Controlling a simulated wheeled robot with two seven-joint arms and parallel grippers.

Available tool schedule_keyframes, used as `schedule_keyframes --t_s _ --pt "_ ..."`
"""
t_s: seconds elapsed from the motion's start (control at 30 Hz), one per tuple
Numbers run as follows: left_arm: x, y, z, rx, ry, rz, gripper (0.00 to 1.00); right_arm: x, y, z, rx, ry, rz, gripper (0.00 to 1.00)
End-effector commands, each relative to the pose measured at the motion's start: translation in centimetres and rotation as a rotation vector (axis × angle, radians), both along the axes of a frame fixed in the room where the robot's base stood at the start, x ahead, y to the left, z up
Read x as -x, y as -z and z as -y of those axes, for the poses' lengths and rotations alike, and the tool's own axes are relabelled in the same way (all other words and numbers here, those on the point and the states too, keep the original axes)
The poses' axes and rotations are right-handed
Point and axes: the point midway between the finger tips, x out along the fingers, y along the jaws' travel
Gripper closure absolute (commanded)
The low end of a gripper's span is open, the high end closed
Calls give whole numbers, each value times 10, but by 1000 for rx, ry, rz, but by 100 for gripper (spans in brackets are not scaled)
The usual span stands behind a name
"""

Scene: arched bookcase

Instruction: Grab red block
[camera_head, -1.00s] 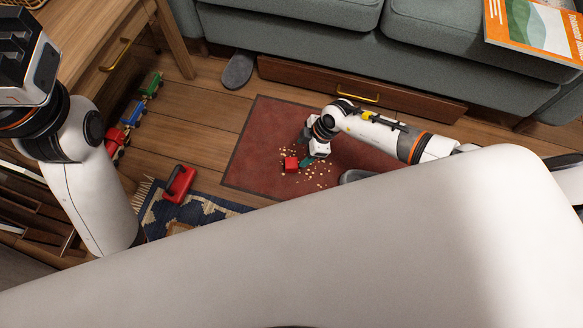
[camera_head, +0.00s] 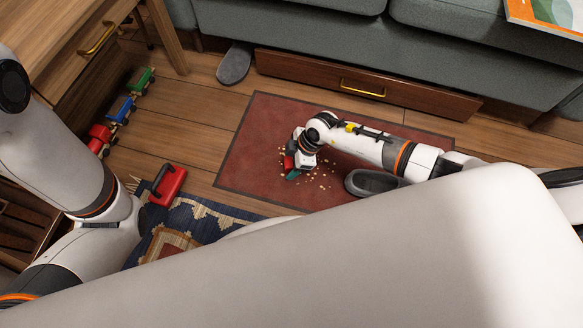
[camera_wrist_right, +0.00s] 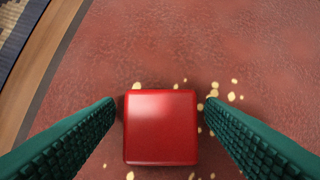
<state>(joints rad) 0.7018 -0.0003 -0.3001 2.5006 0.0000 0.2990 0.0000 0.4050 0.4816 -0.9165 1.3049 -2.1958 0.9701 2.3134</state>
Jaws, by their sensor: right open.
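The red block (camera_wrist_right: 161,127) lies on the dark red mat, between the two green fingers of my right gripper (camera_wrist_right: 160,118) in the right wrist view. The fingers are open, with a narrow gap on each side of the block. In the head view the right gripper (camera_head: 294,165) is low over the mat, and the red block (camera_head: 288,162) shows only in part beside it. My left arm shows at the left edge of the head view, but its gripper is out of the picture.
Pale crumbs (camera_head: 322,181) lie scattered on the red mat (camera_head: 262,140). A grey slipper (camera_head: 372,183) lies close to my right forearm, and another (camera_head: 234,64) by the sofa drawer (camera_head: 320,78). A red object with a dark handle (camera_head: 169,186) and a toy train (camera_head: 118,108) are at the left.

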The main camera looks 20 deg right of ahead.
Motion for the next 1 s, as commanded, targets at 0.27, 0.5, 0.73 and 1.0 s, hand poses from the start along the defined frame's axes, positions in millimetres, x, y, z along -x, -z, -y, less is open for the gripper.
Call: schedule_keyframes --t_s 0.27,0.5,0.73,1.0 --pt "0 3 0 0 0 0 64 -1 2 -1 0 1 1 36" --pt "0 3 0 -1 0 1 64 0 2 -1 0 1 0 71" --pt "0 3 0 -1 0 1 64 0 2 -1 0 1 0 84" --pt "0 -7 0 -1 1 0 64 0 -9 -1 0 1 0 84"
